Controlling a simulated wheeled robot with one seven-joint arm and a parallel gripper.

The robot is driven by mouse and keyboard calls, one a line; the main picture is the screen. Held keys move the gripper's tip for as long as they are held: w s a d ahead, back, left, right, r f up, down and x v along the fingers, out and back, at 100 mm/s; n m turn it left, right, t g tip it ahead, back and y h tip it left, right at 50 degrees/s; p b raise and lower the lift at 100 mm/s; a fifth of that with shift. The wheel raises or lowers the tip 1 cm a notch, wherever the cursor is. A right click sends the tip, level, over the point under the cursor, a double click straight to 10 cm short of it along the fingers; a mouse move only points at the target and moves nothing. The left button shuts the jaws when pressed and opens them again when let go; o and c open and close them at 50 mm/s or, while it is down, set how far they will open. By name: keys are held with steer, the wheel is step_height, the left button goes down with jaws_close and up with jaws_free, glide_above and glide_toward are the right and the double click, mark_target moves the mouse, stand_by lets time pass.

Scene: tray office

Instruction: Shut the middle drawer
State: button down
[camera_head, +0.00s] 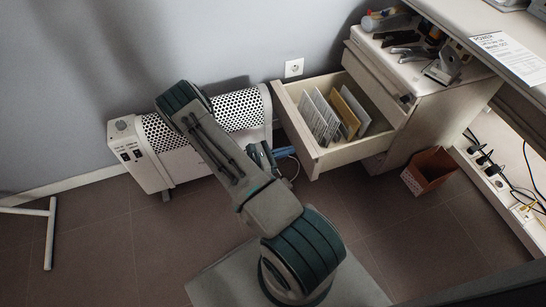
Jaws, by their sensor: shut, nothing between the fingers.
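A cream drawer (355,153) stands pulled out of the cabinet (425,115) under the desk, to the right of my arm. Several upright white and tan folders (321,115) are inside it. A narrower drawer front (377,77) shows above it, near the cabinet. What lies below the open drawer is mostly hidden. My gripper (284,153) is low, just left of the open drawer's front. It is shut and empty, partly hidden by my arm. I cannot tell whether it touches the drawer.
A white heater (150,160) stands along the wall behind my arm. A small brown bin (428,172) is on the floor right of the drawer. Tools (405,45) lie on the cabinet top. A power strip (505,195) with cables is at right. Floor in front of the drawer is clear.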

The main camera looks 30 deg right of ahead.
steer(key=b+x, duration=0.1)
steer(key=x, duration=0.4)
steer(key=shift+d, duration=0.15)
